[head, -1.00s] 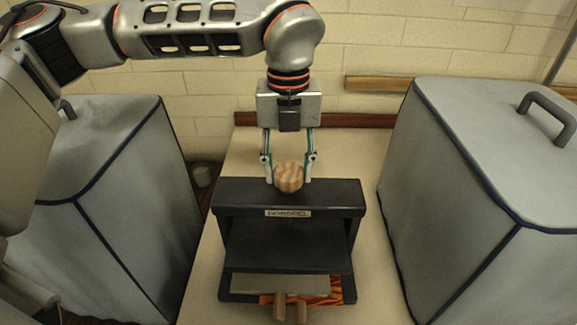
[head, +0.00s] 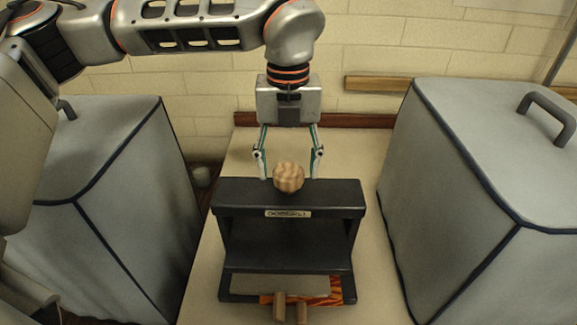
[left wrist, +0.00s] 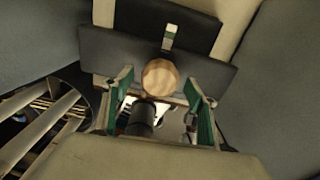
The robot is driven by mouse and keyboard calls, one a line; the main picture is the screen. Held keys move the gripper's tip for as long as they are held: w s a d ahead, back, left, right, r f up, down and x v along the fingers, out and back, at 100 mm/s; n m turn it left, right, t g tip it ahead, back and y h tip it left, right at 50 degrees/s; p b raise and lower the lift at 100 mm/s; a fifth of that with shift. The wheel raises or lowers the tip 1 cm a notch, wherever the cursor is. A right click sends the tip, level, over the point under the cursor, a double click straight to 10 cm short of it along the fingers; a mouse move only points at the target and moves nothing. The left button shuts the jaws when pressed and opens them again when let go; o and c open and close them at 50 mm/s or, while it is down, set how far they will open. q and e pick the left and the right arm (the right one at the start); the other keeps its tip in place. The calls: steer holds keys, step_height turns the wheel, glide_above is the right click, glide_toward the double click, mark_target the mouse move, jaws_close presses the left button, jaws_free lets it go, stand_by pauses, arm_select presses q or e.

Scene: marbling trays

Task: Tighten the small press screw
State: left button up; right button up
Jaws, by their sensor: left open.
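The small press (head: 288,238) is a dark frame with a label on its top bar, standing on the light table. Its screw has a round striped wooden knob (head: 288,177) on top of the bar. My left gripper (head: 288,172) points down with its fingers spread on either side of the knob, clear of it. In the left wrist view the knob (left wrist: 160,77) sits between and beyond the open green-sided fingers (left wrist: 161,92). The screw shaft under the knob is hidden. My right gripper is not in view.
A grey covered box (head: 110,215) stands at left and another with a handle (head: 490,170) at right. Two wooden pegs (head: 290,308) and an orange patterned sheet (head: 336,292) lie at the press's front. Bare table (head: 375,270) shows right of the press.

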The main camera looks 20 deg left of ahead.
mark_target(288, 168)
arm_select(q)
step_height(288, 168, up, 11)
stand_by(0.4)
steer(key=shift+r, duration=0.1)
stand_by(0.6)
steer(key=shift+w, duration=0.1)
stand_by(2.1)
